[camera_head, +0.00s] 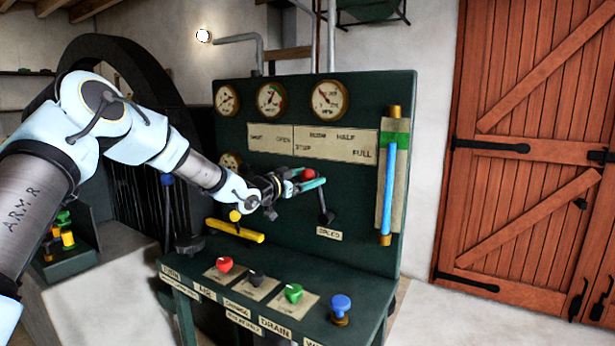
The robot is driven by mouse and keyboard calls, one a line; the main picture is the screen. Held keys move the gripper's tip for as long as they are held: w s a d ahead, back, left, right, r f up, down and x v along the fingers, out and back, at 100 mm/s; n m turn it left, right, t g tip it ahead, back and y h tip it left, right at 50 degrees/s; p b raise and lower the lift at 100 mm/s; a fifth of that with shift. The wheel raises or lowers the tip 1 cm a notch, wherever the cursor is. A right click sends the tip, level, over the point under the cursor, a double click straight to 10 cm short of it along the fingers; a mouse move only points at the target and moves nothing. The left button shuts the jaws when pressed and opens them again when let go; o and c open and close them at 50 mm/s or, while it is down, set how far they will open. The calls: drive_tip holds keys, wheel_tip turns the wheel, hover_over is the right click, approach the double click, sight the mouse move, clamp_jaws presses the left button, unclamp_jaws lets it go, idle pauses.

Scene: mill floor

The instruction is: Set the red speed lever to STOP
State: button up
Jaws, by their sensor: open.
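The red speed lever (309,174) has a red ball knob and a dark stem that runs down to a black mount on the green panel. A small SPEED label (329,233) sits below the mount. The knob is up and a little left of the mount, below the scale plate (323,147) marked STOP, SLOW, HALF and FULL. My gripper (307,182) reaches in from the left with its teal fingers open at the red knob. The fingers overlap the knob in the picture; I cannot tell whether they touch it. Part of the stem is hidden behind them.
A yellow handle (236,231) is below my arm. Red (224,264), black (256,278), green (293,293) and blue (341,305) knobs line the console shelf. A blue sight tube (389,190) is at the panel's right. Free floor lies before the red door (530,150).

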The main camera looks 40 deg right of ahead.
clamp_jaws()
idle(0.6)
idle(0.3)
